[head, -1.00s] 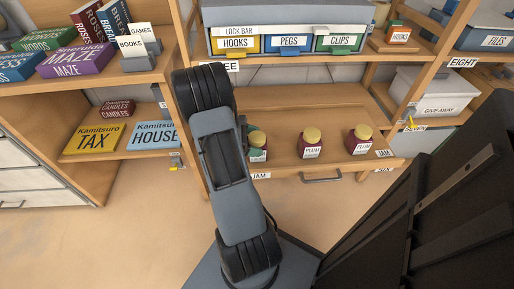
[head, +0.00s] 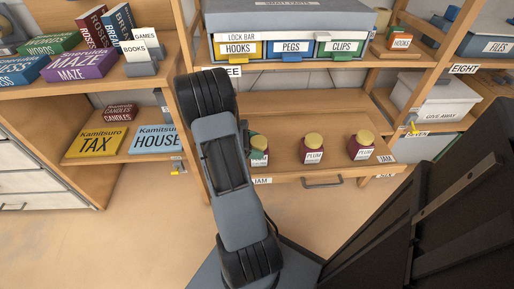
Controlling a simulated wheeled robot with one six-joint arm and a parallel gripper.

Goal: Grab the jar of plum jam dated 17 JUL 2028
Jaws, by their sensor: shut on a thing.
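The left jar (head: 260,158) is partly hidden by my arm and gripper. The middle jar (head: 313,149) and the right jar (head: 361,146) stand clear, with white labels reading PLUM. The dates on the labels are too small to read. My gripper (head: 253,145) is mostly hidden behind my arm. Its visible greenish part is at the left jar, and it is shut on that jar. I cannot tell whether the jar is lifted off the shelf.
Above is a shelf with a grey lock-bar box (head: 290,30) and HOOKS, PEGS and CLIPS bins. Books and game boxes (head: 80,64) fill the left shelves. A GIVE AWAY bin (head: 432,105) stands to the right. The shelf between and behind the jars is clear.

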